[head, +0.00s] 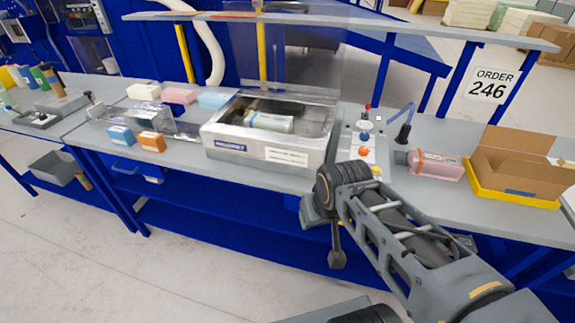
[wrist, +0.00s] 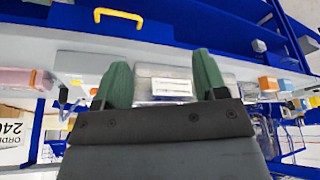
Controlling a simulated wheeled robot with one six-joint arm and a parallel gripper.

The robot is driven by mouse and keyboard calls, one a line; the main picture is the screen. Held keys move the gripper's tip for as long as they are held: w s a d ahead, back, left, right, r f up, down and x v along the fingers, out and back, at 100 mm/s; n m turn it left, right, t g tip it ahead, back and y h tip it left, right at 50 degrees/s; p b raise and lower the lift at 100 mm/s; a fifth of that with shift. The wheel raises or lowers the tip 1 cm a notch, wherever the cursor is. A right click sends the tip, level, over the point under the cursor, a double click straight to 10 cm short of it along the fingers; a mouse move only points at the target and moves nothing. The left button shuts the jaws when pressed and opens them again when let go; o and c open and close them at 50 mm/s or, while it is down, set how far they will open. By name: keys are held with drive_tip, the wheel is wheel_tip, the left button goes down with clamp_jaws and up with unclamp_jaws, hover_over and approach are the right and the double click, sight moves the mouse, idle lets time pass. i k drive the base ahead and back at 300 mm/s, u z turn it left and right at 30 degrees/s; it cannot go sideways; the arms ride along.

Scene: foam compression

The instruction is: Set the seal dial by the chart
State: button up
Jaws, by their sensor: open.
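A vacuum sealing machine (head: 222,140) stands on the bench in the head view, its clear lid raised. A wrapped pale bundle (head: 268,122) lies in its chamber. A white label with small print (head: 287,156) is on its front; the print is too small to read, and I cannot tell if it is the chart. A control panel (head: 352,150) with coloured knobs or buttons stands just right of the machine; I cannot tell which is the seal dial. My gripper (wrist: 161,60) is open, its green fingers apart and nothing visible between them. In the head view it sits in front of the bench edge.
A pink bottle-shaped pack (head: 435,164) and an open cardboard box (head: 515,165) in a yellow tray are at the right. An "ORDER 246" sign (head: 490,85) hangs behind. Blue and orange boxes (head: 152,142) stand left of the machine. A shelf runs above the bench.

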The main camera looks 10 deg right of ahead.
sight(363, 151)
drive_tip(key=z, duration=0.4)
drive_tip(key=i, duration=0.6)
drive_tip(key=z, duration=0.6)
